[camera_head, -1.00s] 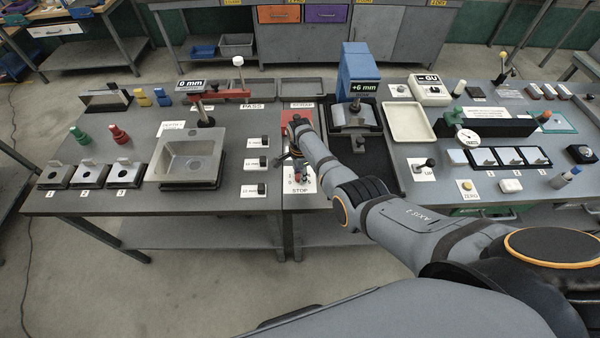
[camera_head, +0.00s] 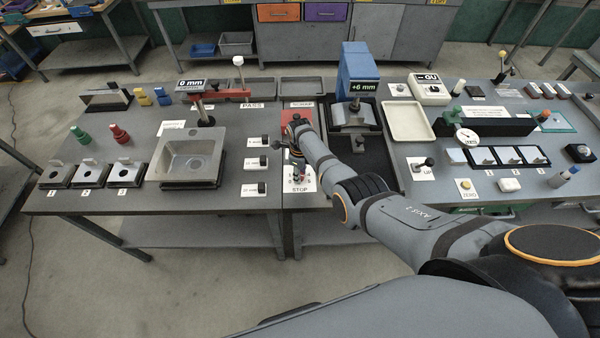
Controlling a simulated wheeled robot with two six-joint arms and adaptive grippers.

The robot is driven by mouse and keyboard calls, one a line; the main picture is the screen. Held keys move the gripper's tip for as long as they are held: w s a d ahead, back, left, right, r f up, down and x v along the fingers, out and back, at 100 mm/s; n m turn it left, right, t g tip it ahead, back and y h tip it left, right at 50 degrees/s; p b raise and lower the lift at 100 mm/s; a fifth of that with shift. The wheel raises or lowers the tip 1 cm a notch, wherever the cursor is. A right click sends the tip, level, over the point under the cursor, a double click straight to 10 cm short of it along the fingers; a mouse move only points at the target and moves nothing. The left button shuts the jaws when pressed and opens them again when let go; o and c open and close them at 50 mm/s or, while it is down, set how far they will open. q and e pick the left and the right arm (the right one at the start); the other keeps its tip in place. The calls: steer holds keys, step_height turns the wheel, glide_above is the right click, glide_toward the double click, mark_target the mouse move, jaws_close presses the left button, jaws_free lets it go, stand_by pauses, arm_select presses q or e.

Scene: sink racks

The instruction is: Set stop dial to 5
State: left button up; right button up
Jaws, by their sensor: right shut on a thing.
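The stop dial (camera_head: 297,180) sits on a white plate marked STOP (camera_head: 301,188) at the front edge of the table, in the middle of the head view. My right gripper (camera_head: 296,172) reaches down over it and is shut on it. The gripper hides most of the dial, so its pointer and scale cannot be read. The display (camera_head: 363,87) on the blue machine (camera_head: 358,65) behind reads +6 mm. My left gripper is not in view.
A sink-like metal tray (camera_head: 192,157) and several labelled black knobs (camera_head: 262,162) stand left of the gripper. A black tray with a grey vise (camera_head: 354,120) lies behind my right forearm. A lever marked UP (camera_head: 424,165) stands to the right.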

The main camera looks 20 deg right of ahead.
steer(key=shift+w+r+m, duration=0.1)
steer(key=shift+m, duration=0.8)
steer(key=o, duration=1.2)
steer(key=shift+c, duration=0.2)
step_height(320, 180, up, 12)
